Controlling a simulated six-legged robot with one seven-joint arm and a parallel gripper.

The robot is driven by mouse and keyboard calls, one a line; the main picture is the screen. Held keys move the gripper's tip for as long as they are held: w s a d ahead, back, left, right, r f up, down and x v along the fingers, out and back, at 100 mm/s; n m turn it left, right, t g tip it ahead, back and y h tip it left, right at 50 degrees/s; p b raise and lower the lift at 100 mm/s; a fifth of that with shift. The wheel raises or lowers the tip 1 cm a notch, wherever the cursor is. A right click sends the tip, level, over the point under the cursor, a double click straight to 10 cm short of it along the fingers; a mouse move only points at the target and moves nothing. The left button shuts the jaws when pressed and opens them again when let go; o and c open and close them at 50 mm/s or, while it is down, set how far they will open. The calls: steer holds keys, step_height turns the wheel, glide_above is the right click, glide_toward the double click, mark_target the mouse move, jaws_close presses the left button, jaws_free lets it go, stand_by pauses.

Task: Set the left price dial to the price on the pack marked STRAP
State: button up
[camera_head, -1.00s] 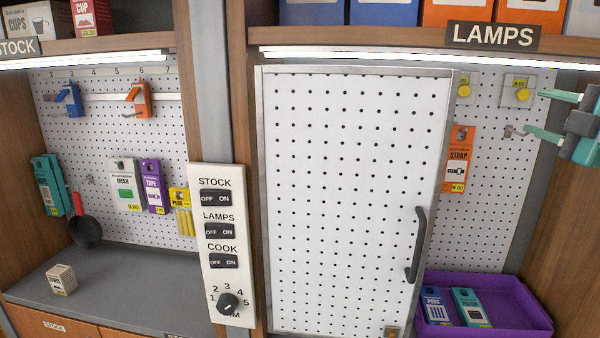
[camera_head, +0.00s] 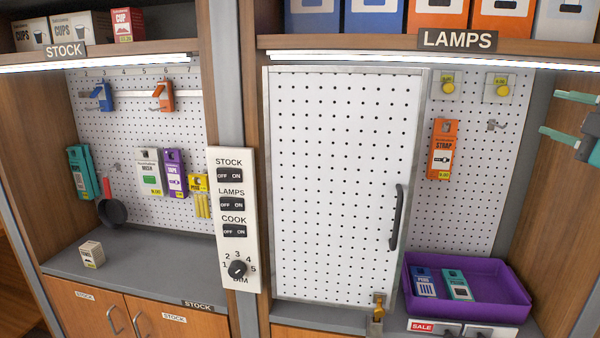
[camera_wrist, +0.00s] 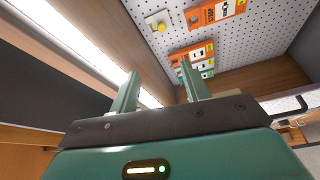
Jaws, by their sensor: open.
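The orange STRAP pack (camera_head: 442,149) hangs on the white pegboard right of the closed pegboard door. It has a yellow price tag at its bottom whose figures are too small to read. Above it are two price dials with yellow knobs: the left price dial (camera_head: 447,87) and the right price dial (camera_head: 502,88). Their small figures are not clear. My gripper (camera_head: 572,115) is open and empty at the right edge, apart from both dials. In the wrist view, its fingers (camera_wrist: 160,92) point toward the board, where one yellow-knobbed dial (camera_wrist: 158,22) shows; I cannot tell which.
The pegboard door (camera_head: 345,180) with a dark handle stands between the switch panel (camera_head: 234,262) and the STRAP pack. A purple tray (camera_head: 470,312) with two packs sits below. An empty hook (camera_head: 495,125) projects under the right dial. The LAMPS shelf (camera_head: 350,42) overhangs the board.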

steer(key=s+a+f+m+g+h, duration=0.2)
steer(key=a+f+m+g+h, duration=0.2)
steer(key=a+f+m+h, duration=0.75)
steer(key=s+a+f+m+g+y, duration=0.3)
steer(key=s+a+f, duration=0.4)
steer(key=a+f, duration=0.3)
steer(key=s+a+f+m+g+y, duration=0.3)
steer(key=a+f, duration=0.6)
steer(key=f, duration=0.6)
steer(key=s+g+y, duration=0.2)
steer(key=s+y, duration=0.1)
steer(key=s, duration=0.1)
steer(key=shift+s+a+g, duration=0.15)
steer(key=shift+a+g, duration=0.2)
steer(key=shift+g, duration=0.05)
